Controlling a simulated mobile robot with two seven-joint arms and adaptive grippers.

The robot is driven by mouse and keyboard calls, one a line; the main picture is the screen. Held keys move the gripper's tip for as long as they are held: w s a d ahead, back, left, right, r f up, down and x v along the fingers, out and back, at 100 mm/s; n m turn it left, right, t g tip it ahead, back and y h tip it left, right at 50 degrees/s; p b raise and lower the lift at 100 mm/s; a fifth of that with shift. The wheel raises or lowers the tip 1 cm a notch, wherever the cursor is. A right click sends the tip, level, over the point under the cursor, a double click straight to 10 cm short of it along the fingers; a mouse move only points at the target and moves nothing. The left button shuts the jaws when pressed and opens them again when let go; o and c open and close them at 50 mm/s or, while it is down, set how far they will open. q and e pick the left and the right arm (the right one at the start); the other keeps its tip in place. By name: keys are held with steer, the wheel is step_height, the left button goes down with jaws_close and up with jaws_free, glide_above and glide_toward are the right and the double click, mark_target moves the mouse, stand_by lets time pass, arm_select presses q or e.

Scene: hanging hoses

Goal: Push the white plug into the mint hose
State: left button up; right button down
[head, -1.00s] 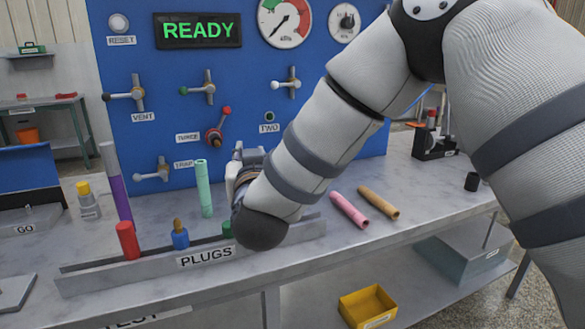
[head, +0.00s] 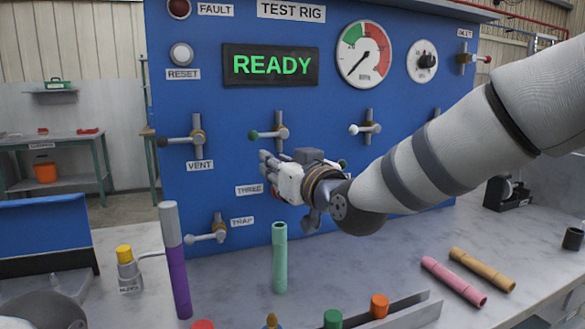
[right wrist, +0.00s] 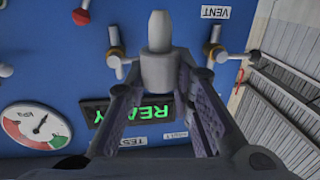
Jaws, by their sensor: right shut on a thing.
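The white plug (right wrist: 158,68) looks pale grey in the right wrist view, with a narrower tip pointing away from the gripper. My right gripper (right wrist: 160,95) is shut on it, its two fingers on either side. In the head view my right gripper (head: 268,173) is raised in front of the blue panel, pointing left; the plug is hard to make out there. The mint hose (head: 280,262) stands upright on the bench, its open end up, below the gripper and apart from it. My left gripper is not in view.
The plug rack (head: 420,312) runs along the front, with a green plug (head: 333,319) and an orange plug (head: 380,306). A purple and grey hose (head: 176,262) stands left. Pink (head: 453,280) and tan (head: 482,269) hoses lie right. Valve handles (head: 270,133) stick out of the panel.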

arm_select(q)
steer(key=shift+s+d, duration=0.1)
arm_select(e)
steer(key=shift+s+d+r, duration=0.1)
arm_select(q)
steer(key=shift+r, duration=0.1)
arm_select(e)
steer(key=shift+s+r, duration=0.1)
step_height(320, 180, down, 6)
steer(key=shift+f, duration=0.1)
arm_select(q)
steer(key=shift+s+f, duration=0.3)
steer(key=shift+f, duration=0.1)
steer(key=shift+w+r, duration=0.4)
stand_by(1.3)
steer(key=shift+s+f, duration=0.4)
arm_select(e)
steer(key=shift+f, duration=1.95)
steer(key=c, duration=1.3)
jaws_free()
